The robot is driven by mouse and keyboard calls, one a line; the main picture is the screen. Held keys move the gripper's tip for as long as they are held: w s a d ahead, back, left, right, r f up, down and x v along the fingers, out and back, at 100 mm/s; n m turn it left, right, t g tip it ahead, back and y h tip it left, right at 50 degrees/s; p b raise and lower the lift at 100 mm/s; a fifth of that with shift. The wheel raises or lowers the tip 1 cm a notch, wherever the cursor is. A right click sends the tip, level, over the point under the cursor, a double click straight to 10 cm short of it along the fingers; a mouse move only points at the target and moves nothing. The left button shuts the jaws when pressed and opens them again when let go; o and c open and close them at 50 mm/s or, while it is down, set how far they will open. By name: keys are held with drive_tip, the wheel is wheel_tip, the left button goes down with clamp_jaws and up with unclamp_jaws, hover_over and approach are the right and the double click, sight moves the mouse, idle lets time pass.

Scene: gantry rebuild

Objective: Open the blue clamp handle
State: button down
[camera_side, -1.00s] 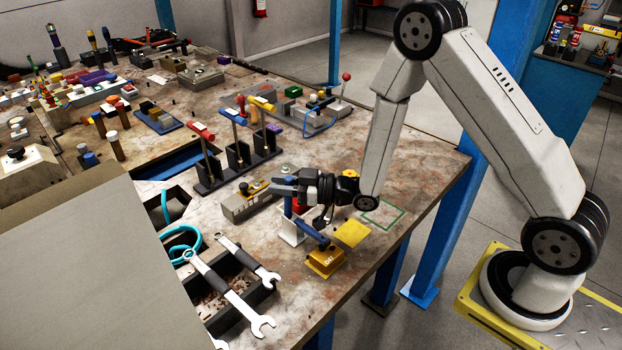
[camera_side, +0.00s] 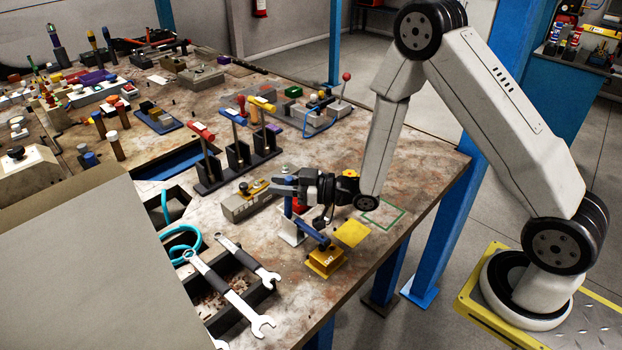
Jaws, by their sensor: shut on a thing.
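The blue clamp handle (camera_side: 289,207) stands upright below my gripper's fingers, by a white base (camera_side: 291,232). A blue bar (camera_side: 313,232) slants down from beside it to a yellow block (camera_side: 326,262); I cannot tell how the two blue parts join. My gripper (camera_side: 283,188) reaches in from the right with its fingers pointing left, shut on the top of the handle. The fingers hide the handle's upper end.
A grey block with a yellow lever (camera_side: 240,207) stands close left of the gripper. Upright red, blue and yellow-topped levers (camera_side: 237,155) stand behind. Wrenches (camera_side: 228,288) lie on a dark tray at the front left. The table right of the yellow square (camera_side: 352,233) is clear.

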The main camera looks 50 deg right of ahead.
drive_tip(key=shift+w, duration=0.2)
idle(0.5)
drive_tip(key=shift+w+f+m+g+h, duration=0.55)
drive_tip(key=shift+w+f+m+g, duration=0.4)
drive_tip(key=shift+w+g, duration=0.6)
drive_tip(key=shift+w+f+m+g+h, duration=0.6)
drive_tip(key=shift+w+f+g, duration=0.45)
drive_tip(key=shift+g, duration=0.95)
drive_tip(key=shift+w+f+m+g+h, duration=0.45)
drive_tip(key=shift+w+f+m+g, duration=0.5)
drive_tip(key=shift+w+g, duration=0.6)
drive_tip(key=shift+s+f, duration=0.1)
drive_tip(key=shift+s, duration=0.1)
drive_tip(key=shift+c, duration=2.4)
unclamp_jaws()
